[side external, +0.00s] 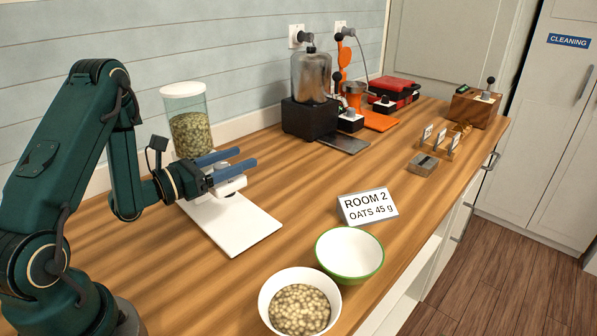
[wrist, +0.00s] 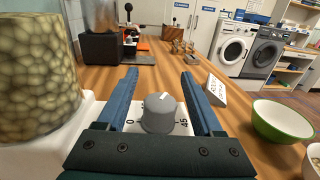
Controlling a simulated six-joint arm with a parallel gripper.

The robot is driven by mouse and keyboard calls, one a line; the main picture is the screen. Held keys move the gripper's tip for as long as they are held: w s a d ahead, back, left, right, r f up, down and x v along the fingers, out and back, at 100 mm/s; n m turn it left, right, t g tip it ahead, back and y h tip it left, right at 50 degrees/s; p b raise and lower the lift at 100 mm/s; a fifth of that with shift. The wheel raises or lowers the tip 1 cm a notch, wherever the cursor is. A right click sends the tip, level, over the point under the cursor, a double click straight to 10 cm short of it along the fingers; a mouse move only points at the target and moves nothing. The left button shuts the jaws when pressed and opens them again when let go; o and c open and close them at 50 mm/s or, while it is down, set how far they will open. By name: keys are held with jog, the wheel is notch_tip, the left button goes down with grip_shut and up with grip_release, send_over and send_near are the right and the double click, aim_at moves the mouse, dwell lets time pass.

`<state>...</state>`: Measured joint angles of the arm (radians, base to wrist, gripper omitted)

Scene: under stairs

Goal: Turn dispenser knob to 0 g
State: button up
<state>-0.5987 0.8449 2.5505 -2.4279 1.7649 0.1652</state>
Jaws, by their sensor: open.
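The dispenser (side external: 190,120) is a clear canister of pale oat-like grains with a white lid, on a white base. In the wrist view its grain-filled canister (wrist: 38,75) fills the left side. The grey knob (wrist: 158,116) sits on a white dial marked 0 at left and 45 at right. A white pointer mark on the knob faces away from the camera, slightly right, between the two numbers. My gripper (wrist: 159,74) is open, its blue fingers on either side of the knob with gaps visible. In the side view my gripper (side external: 244,158) is beside the canister; the knob is not clear there.
A sign (side external: 368,206) reads "ROOM 2 OATS 45 g". A green-rimmed empty bowl (side external: 349,252) and a white bowl of grains (side external: 299,306) stand near the counter front. A black machine (side external: 309,118) stands farther back. The wooden counter between is mostly clear.

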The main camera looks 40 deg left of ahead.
jog(key=shift+h, duration=0.4)
jog(key=shift+s+d+m+g+h, duration=0.15)
jog(key=shift+m+g+h, duration=0.35)
jog(key=shift+m+h, duration=0.95)
jog(key=shift+s+h, duration=0.25)
jog(key=shift+h, duration=0.2)
jog(key=v, duration=0.4)
jog(key=shift+s, duration=0.4)
jog(key=shift+m, duration=0.25)
jog(key=r, duration=0.5)
jog(key=shift+w+d+r, duration=0.1)
jog(key=shift+w+d, duration=0.1)
jog(key=shift+d, duration=0.1)
jog(key=d+m+g+h, duration=0.4)
jog(key=d+m+h, duration=0.1)
jog(key=d, duration=0.3)
jog(key=m+g+h, duration=0.2)
jog(key=m+g, duration=1.2)
jog(key=m, duration=0.2)
send_over(261, 307)
notch_tip(261, 307, down, 13)
jog(key=shift+f, duration=0.2)
